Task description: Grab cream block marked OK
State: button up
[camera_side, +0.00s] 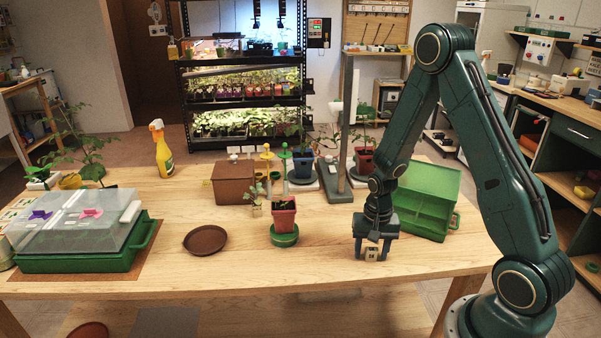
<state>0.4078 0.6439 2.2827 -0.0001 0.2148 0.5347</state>
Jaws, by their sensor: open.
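A small cream block (371,254) with a dark mark on its face sits on the wooden table near the front edge, right of centre. The mark is too small to read. My gripper (372,249) points straight down over the block, with one finger on each side of it. The jaws are open. I cannot tell whether either finger touches the block. The upper part of the block is partly hidden by the gripper.
A green open box (438,224) stands close behind and right of my gripper. A red pot (283,222) on a green saucer and a brown saucer (205,240) are to the left. A lidded green tray (80,262) fills the left end. The front table edge is near.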

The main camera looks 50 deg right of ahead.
aim_at(372, 249)
jog(key=shift+f, duration=0.1)
dwell(0.4)
jog(key=c, duration=1)
jog(key=shift+c, duration=0.2)
notch_tip(372, 249, up, 20)
dwell(0.4)
dwell(0.4)
